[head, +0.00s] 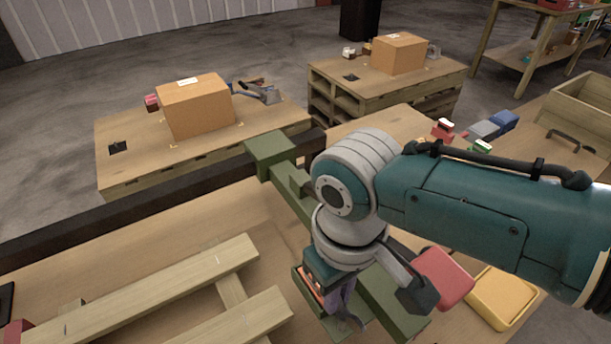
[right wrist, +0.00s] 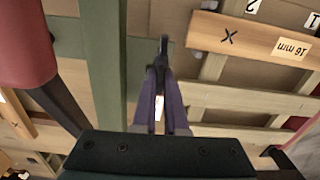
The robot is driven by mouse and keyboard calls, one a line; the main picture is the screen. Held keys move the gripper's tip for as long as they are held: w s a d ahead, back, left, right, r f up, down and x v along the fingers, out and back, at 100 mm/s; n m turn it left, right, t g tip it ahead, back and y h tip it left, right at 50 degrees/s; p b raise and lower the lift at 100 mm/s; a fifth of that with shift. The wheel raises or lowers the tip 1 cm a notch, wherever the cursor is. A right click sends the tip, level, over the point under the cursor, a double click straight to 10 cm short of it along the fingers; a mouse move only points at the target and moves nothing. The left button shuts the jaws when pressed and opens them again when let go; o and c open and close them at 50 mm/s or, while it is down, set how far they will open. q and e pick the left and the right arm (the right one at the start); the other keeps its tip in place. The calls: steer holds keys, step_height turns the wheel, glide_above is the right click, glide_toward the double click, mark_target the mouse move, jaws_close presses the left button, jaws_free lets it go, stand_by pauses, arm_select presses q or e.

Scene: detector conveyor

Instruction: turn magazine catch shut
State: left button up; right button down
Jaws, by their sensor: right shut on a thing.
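My right gripper (head: 343,312) reaches down beside a green metal beam (head: 290,190) on the wooden bench. In the right wrist view, its purple fingers (right wrist: 160,80) are together on a small dark lever-like piece (right wrist: 163,48), which looks like the catch. The green beam (right wrist: 103,60) runs just left of the fingers there. In the head view my wrist and fingers hide most of the catch, so its angle is hard to tell. My left gripper is not in view.
A slatted wooden frame (head: 160,290) lies left of the gripper. A red block (head: 445,277) and a yellow tray (head: 502,297) are close on the right. In the right wrist view, a plank marked "16 mm" (right wrist: 250,40) is at upper right. Boxes on pallets stand beyond a dark rail (head: 130,203).

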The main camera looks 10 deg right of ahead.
steer(key=shift+m, duration=0.3)
stand_by(0.4)
steer(key=c, duration=1)
jaws_free()
steer(key=shift+o, duration=0.2)
step_height(320, 180, up, 9)
steer(key=p, duration=0.3)
steer(key=shift+r, duration=0.5)
